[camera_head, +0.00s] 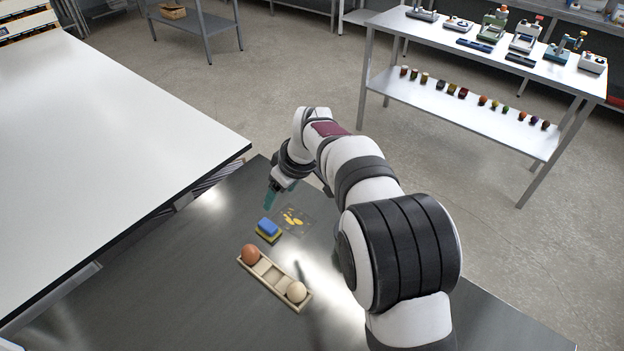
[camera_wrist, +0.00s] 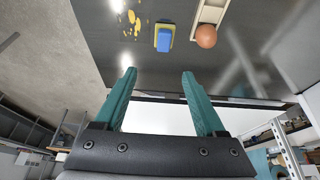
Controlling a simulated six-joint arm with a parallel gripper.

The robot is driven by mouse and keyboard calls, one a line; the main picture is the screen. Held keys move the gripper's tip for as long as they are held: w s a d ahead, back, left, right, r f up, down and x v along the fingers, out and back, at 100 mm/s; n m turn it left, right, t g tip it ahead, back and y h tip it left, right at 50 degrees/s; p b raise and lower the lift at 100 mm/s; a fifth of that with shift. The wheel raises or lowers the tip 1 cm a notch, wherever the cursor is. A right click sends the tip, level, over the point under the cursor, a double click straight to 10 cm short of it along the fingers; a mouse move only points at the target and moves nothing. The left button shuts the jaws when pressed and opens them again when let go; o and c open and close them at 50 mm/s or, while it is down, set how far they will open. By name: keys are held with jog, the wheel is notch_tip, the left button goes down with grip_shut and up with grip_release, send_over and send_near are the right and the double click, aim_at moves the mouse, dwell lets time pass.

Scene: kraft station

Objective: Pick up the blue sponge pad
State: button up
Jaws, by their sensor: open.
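The blue sponge pad (camera_head: 268,226) sits on top of a yellow and dark green base (camera_head: 268,237) on the dark metal table. In the wrist view the blue pad (camera_wrist: 164,41) shows at the upper middle, with the yellow-green base (camera_wrist: 164,27) around it. My gripper (camera_head: 270,197) is above the table, behind the sponge in the head view. In the wrist view its two teal fingers (camera_wrist: 157,82) are wide apart with nothing between them, and the sponge is beyond the fingertips.
Yellow spots (camera_head: 292,217) on a clear sheet lie right of the sponge. A wooden tray (camera_head: 271,284) in front holds a brown egg (camera_head: 250,254) and a pale egg (camera_head: 296,291). A white table (camera_head: 110,130) stands left. The dark table (camera_head: 170,285) is clear left of the tray.

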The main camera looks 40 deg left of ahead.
aim_at(268, 225)
jog(key=x, duration=1.5)
jog(key=shift+s+d+f, duration=0.3)
jog(key=shift+s, duration=0.1)
grip_shut()
